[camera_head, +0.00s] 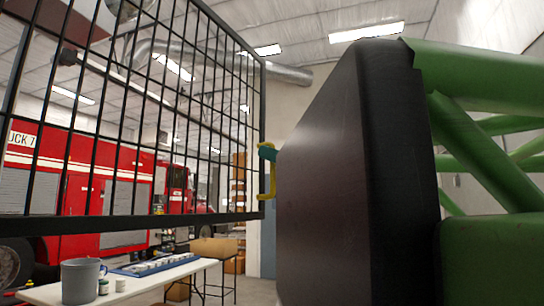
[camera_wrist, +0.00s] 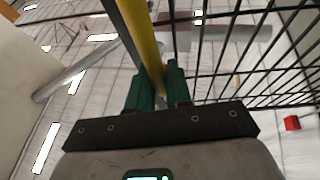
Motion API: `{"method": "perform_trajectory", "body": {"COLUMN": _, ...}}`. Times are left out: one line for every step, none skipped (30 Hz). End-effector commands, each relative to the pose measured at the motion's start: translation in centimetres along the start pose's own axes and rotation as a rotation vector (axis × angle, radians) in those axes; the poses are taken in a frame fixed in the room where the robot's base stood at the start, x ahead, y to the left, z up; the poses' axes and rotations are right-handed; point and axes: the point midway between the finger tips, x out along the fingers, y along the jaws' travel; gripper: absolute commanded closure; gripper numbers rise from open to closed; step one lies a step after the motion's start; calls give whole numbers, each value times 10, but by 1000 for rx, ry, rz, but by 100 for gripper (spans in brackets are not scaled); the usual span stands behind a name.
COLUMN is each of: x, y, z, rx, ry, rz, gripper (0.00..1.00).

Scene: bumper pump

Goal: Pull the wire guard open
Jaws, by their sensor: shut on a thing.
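The wire guard (camera_head: 140,218) is a black mesh panel in a dark frame, filling the left of the head view. Its near vertical frame edge stands left of centre, with a yellow handle (camera_head: 272,182) on it. The green fingertip of my gripper (camera_head: 268,152) shows at the handle's top; the rest of my gripper is hidden there. In the wrist view, the green fingers of my gripper (camera_wrist: 157,82) are shut on the yellow handle (camera_wrist: 146,38). The guard's mesh (camera_wrist: 240,60) spreads to the right of the fingers.
A red fire truck (camera_head: 100,180) stands farther back. Cardboard boxes (camera_head: 213,247) are near the table's far end.

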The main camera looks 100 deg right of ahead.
Motion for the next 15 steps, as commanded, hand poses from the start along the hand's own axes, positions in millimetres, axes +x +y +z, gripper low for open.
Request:
{"method": "perform_trajectory", "body": {"x": -1, "y": 0, "z": -4, "rx": -1, "ry": 9, "rz": 2, "gripper": 100}}
{"method": "perform_trajectory", "body": {"x": -1, "y": 0, "z": -4, "rx": -1, "ry": 9, "rz": 2, "gripper": 100}}
{"method": "perform_trajectory", "body": {"x": -1, "y": 0, "z": -4, "rx": -1, "ry": 9, "rz": 2, "gripper": 80}}
{"method": "perform_trajectory", "body": {"x": 0, "y": 0, "z": -4, "rx": -1, "ry": 9, "rz": 2, "gripper": 77}}
{"method": "perform_trajectory", "body": {"x": 0, "y": 0, "z": -3, "rx": -1, "ry": 8, "rz": 1, "gripper": 74}}
{"method": "perform_trajectory", "body": {"x": 0, "y": 0, "z": -3, "rx": -1, "ry": 7, "rz": 1, "gripper": 70}}
{"method": "perform_trajectory", "body": {"x": 0, "y": 0, "z": -3, "rx": -1, "ry": 7, "rz": 1, "gripper": 67}}
{"method": "perform_trajectory", "body": {"x": 0, "y": 0, "z": -2, "rx": -1, "ry": 6, "rz": 1, "gripper": 65}}
{"method": "perform_trajectory", "body": {"x": 0, "y": 0, "z": -2, "rx": -1, "ry": 5, "rz": 0, "gripper": 61}}
{"method": "perform_trajectory", "body": {"x": 0, "y": 0, "z": -2, "rx": -1, "ry": 5, "rz": 0, "gripper": 60}}
{"method": "perform_trajectory", "body": {"x": 0, "y": 0, "z": -2, "rx": -1, "ry": 4, "rz": 0, "gripper": 60}}
{"method": "perform_trajectory", "body": {"x": 0, "y": 0, "z": -1, "rx": -1, "ry": 3, "rz": 0, "gripper": 60}}
{"method": "perform_trajectory", "body": {"x": 0, "y": 0, "z": -1, "rx": -1, "ry": 3, "rz": 0, "gripper": 60}}
{"method": "perform_trajectory", "body": {"x": 0, "y": 0, "z": -1, "rx": 0, "ry": 3, "rz": 0, "gripper": 60}}
{"method": "perform_trajectory", "body": {"x": 0, "y": 0, "z": -1, "rx": 0, "ry": 2, "rz": 0, "gripper": 60}}
